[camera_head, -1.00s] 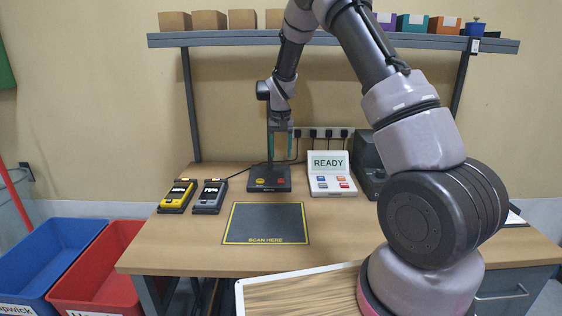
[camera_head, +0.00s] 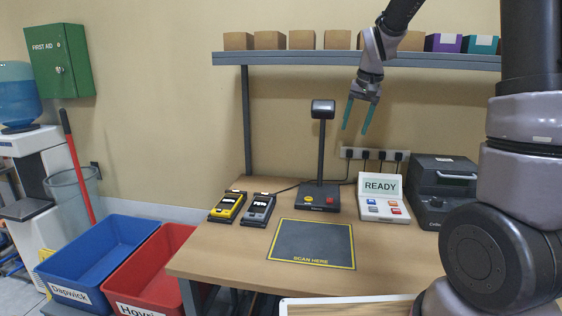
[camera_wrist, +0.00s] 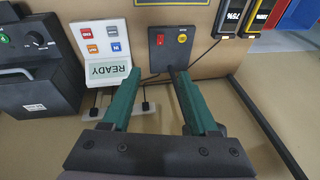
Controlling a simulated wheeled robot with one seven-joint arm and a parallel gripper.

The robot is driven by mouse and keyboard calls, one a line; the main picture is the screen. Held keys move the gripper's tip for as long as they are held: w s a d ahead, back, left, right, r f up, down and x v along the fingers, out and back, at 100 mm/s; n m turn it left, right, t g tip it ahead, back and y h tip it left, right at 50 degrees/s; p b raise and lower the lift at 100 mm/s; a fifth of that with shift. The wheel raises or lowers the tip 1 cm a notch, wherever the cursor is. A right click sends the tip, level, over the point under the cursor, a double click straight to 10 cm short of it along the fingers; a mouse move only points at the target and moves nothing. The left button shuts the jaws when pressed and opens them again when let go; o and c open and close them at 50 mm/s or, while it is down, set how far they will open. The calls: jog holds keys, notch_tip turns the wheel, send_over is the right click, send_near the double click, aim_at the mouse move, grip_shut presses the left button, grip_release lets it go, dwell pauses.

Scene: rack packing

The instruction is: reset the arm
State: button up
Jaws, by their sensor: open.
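My gripper (camera_head: 357,116) is open and empty, its two teal fingers pointing down in front of the wall above the table (camera_head: 245,258). It hangs to the right of the scanner stand (camera_head: 321,150) and above the READY panel (camera_head: 383,198). In the wrist view, the open fingers of my gripper (camera_wrist: 155,92) show apart with nothing between them. The READY panel and the stand's base with its red and yellow buttons (camera_wrist: 171,50) lie beyond the fingertips there.
A shelf (camera_head: 290,58) with several boxes runs behind my arm. A yellow and a grey handheld device (camera_head: 258,210) lie left of the scan mat (camera_head: 312,244). A dark printer-like machine (camera_head: 443,190) stands at right. Blue (camera_head: 75,262) and red bins stand on the floor at left.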

jog(key=s+r+t, duration=0.1)
jog(key=s+r, duration=0.2)
jog(key=s, duration=0.5)
jog(key=s+d+r+t, duration=0.1)
jog(key=s+r, duration=0.2)
jog(key=s, duration=0.6)
jog(key=s+d+r+t, duration=0.1)
jog(key=s+r, duration=0.2)
jog(key=s, duration=0.5)
jog(key=shift+s+d+r+m+t+y, duration=0.2)
jog(key=shift+s+r+m+t+y, duration=0.1)
jog(key=shift+m+t+y, duration=0.1)
